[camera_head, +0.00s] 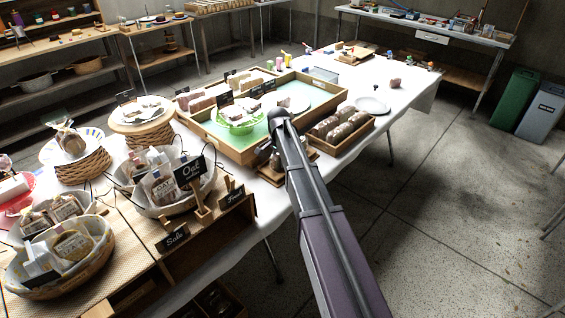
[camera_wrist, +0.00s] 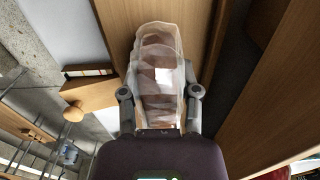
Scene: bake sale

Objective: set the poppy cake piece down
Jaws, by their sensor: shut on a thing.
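In the wrist view my gripper (camera_wrist: 161,93) is shut on the poppy cake piece (camera_wrist: 158,60), a long brown sliced piece in clear and white wrapping with a white label. One finger lies on each side of it. Behind it is a brown wooden surface (camera_wrist: 110,25); I cannot tell whether the piece touches it. In the head view my arm ends over the front edge of the large wooden tray, and the held piece is hidden or too small to make out there.
The wooden tray (camera_head: 229,149) has a pale green floor and holds a green bowl (camera_head: 240,123) and wrapped goods. A smaller tray of brown loaves (camera_head: 341,124) stands to the right. Baskets and signs crowd the left. The white table (camera_head: 400,90) is clearer at the right.

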